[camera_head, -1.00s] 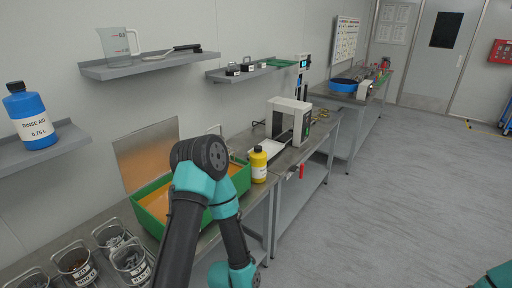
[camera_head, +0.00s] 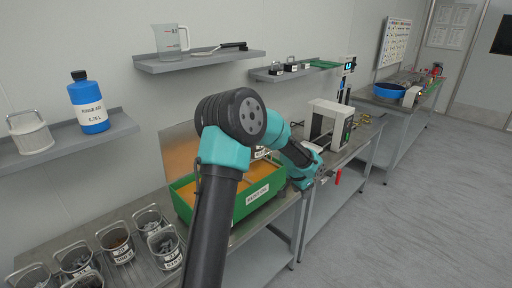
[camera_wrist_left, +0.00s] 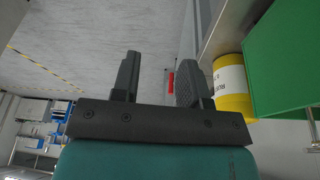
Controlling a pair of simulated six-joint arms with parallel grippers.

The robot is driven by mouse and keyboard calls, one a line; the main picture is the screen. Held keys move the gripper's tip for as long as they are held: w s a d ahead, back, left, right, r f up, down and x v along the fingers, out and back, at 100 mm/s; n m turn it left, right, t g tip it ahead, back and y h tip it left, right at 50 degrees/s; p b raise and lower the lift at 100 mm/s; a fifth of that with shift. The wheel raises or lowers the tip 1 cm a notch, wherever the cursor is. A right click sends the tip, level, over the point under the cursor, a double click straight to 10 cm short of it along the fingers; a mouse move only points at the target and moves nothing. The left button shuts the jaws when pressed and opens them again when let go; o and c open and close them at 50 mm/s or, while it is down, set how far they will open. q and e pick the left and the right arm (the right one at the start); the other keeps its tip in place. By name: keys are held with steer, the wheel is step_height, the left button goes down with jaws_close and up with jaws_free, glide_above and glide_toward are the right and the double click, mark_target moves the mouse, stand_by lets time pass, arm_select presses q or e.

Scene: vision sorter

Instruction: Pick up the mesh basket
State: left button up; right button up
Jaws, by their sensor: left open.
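Several wire-handled mesh baskets with small parts inside stand on the bench at the lower left of the head view; one (camera_head: 118,248) holds brown parts. A pale, seemingly empty basket (camera_head: 31,138) sits on the left wall shelf. Another handle and label (camera_head: 262,152) show at the green tank, mostly hidden behind my arm. I cannot tell which basket is meant. My left gripper (camera_head: 325,174) is at the bench's front edge, right of the tank and away from the baskets. In the left wrist view its jaws (camera_wrist_left: 158,72) are open and empty. My right gripper is out of view.
The green tank (camera_head: 255,197) with orange inside stands on the bench. A yellow bottle (camera_wrist_left: 232,85) is beside my left gripper. A white-framed device (camera_head: 328,122) stands farther back. Shelves hold a blue bottle (camera_head: 88,105) and a jug (camera_head: 172,40). Floor at right is clear.

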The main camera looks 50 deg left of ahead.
arm_select(q)
steer(key=s+a+r+y, duration=0.1)
steer(key=s+a+r, duration=0.1)
steer(key=a+r, duration=0.4)
steer(key=s+a+r+n+y, duration=0.1)
steer(key=a+r, duration=0.6)
steer(key=r, duration=0.9)
steer(key=s+a+r+y, duration=0.3)
steer(key=a+r, duration=0.3)
steer(key=r, duration=0.5)
steer(key=shift+a, duration=0.3)
steer(key=shift+f, duration=0.1)
steer(key=x, duration=1.2)
steer(key=shift+w+a, duration=0.25)
steer(key=shift+a, duration=0.05)
steer(key=x, duration=0.5)
steer(key=shift+a, duration=0.15)
steer(key=shift+c, duration=0.2)
